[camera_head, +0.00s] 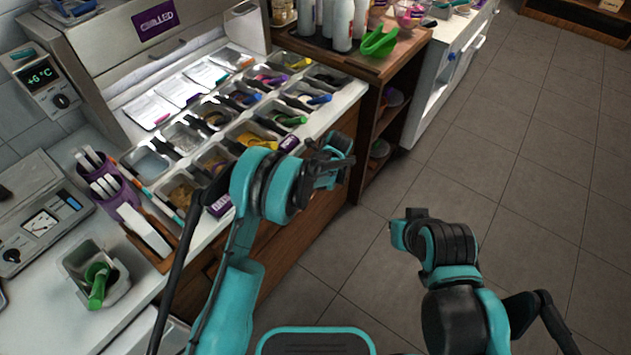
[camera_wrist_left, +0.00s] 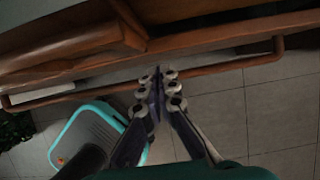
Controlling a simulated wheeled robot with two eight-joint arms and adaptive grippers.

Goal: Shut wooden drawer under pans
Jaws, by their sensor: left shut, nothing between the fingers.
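The wooden drawer front (camera_wrist_left: 75,48) spans the top of the left wrist view, with a thin brown bar handle (camera_wrist_left: 222,68) running along it. My left gripper (camera_wrist_left: 158,82) is shut and empty, its fingertips at the bar in the picture; I cannot tell whether they touch it. My left arm hides part of that front, so how far the drawer stands out is unclear. My right arm is at the lower right; its gripper does not show.
Tiled floor (camera_head: 500,190) is open to the right of the cabinet. A wooden shelf unit (camera_head: 375,125) with bottles on top stands beyond it. The counter (camera_head: 225,228) at left holds a purple cup (camera_head: 100,178) and a metal bin with a green scoop (camera_head: 97,290).

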